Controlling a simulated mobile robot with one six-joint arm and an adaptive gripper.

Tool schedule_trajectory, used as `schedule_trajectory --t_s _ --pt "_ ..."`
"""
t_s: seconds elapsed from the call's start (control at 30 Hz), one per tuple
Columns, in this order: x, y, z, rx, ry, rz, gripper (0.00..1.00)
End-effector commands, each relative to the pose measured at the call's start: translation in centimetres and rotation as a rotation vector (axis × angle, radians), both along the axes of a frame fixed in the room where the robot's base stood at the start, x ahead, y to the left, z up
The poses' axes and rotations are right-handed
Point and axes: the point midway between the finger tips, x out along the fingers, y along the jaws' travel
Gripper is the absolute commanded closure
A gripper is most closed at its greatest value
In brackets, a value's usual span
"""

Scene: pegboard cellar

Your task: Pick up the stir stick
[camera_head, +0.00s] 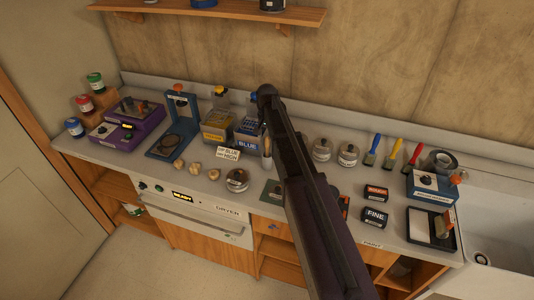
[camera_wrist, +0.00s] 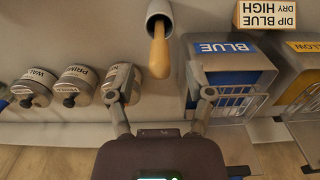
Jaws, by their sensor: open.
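The stir stick (camera_wrist: 159,56) is a tan, rounded wooden piece standing out of a small pale cup (camera_wrist: 160,10) at the top middle of the wrist view. My gripper (camera_wrist: 161,80) is open and empty, its two fingers spread to either side of the stick's line. The stick's near end lies around the gap between the fingertips; I cannot tell the depth between them. In the head view my dark arm crosses the counter and hides most of this spot, and the gripper's fingers do not show clearly.
The blue dip tank (camera_wrist: 235,75) stands close by my gripper's right finger, with the yellow tank (camera_wrist: 302,70) beyond it. Lidded jars (camera_wrist: 78,85) stand to the left. In the head view, brushes (camera_head: 392,155), sanding blocks (camera_head: 375,216) and a sink (camera_head: 500,255) lie right of my arm.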

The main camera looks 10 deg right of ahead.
Motion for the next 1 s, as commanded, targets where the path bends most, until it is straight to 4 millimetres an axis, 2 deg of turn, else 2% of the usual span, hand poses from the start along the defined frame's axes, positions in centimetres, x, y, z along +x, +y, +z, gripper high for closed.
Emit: schedule_trajectory --t_s 0.03,0.23,0.9,1.0 --pt "0.01 0.0 -0.75 0.0 0.0 0.0 0.33" --pt "0.02 0.0 -1.56 0.0 0.0 0.0 0.33" --pt "0.01 -0.09 -1.58 0.0 0.0 -0.001 0.33" --pt "0.01 -0.09 -1.58 0.0 0.0 -0.001 0.63"
